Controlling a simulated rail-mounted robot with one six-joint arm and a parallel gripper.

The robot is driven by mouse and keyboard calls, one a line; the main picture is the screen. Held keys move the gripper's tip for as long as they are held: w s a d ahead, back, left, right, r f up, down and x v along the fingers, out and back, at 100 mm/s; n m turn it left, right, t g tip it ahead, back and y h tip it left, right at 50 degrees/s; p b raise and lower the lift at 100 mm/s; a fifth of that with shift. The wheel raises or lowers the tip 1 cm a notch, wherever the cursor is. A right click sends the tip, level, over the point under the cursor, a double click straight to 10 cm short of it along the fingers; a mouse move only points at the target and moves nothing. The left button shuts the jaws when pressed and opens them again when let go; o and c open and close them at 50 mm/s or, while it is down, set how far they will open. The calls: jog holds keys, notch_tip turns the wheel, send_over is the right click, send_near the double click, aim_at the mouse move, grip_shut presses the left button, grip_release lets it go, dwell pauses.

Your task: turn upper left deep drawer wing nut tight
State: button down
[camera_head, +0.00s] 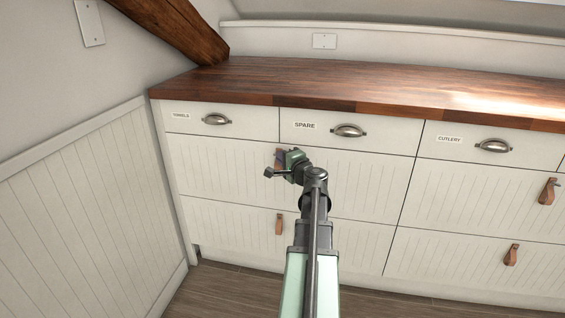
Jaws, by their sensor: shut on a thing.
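The upper left deep drawer (215,172) is a white panelled front below the shallow TOWELS and SPARE drawers, and it is closed. Its brown leather pull (278,158) shows only in part, because my gripper covers it.
The lower left deep drawer (235,225) has a leather pull (279,224). Deep drawers to the right have leather pulls (547,191) too. Shallow drawers above have metal cup handles (348,130). A wooden worktop (350,85) overhangs. A panelled wall (85,205) closes the left side.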

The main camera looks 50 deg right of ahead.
dwell(0.3)
jog(key=c, duration=1.3)
grip_release()
